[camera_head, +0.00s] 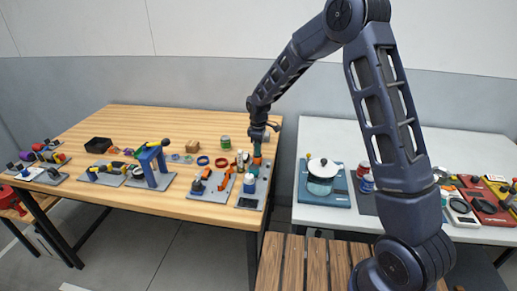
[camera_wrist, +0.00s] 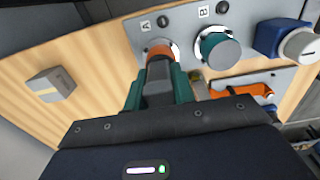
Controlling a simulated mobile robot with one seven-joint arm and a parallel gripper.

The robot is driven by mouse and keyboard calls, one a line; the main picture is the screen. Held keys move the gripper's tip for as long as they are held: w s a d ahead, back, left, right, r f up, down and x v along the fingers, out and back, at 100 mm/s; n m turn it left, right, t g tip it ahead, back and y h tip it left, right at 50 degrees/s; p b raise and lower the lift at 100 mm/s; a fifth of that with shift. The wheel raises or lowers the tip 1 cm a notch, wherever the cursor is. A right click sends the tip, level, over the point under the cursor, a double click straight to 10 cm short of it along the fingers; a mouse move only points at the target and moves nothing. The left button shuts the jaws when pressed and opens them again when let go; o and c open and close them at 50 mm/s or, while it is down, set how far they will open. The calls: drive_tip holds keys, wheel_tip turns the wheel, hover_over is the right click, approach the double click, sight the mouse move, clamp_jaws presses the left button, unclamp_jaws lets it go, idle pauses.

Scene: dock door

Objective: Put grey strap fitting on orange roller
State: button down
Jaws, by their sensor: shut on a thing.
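My gripper (camera_wrist: 157,92) has teal fingers and is shut on a dark grey piece, which looks like the grey strap fitting (camera_wrist: 157,88). The orange roller (camera_wrist: 159,52) stands on a grey panel (camera_wrist: 185,22) by the label A, straight ahead of the fingertips. The grey piece meets or overlaps the roller's near end in the wrist view; I cannot tell whether it is seated on it. In the head view my gripper (camera_head: 258,150) points down over the panel at the table's right end, and the orange roller (camera_head: 257,161) shows just below the fingers.
A teal roller (camera_wrist: 217,48) stands by label B. A blue holder with a white knob (camera_wrist: 300,44) is beyond it. An orange-handled clamp (camera_wrist: 245,91) lies close to my gripper's right. A small box (camera_wrist: 50,85) sits left on the wooden table (camera_head: 190,121), with bare wood around it.

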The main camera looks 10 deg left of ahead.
drive_tip(key=shift+f, duration=0.15)
drive_tip(key=c, duration=1.2)
unclamp_jaws()
drive_tip(key=shift+o, duration=0.2)
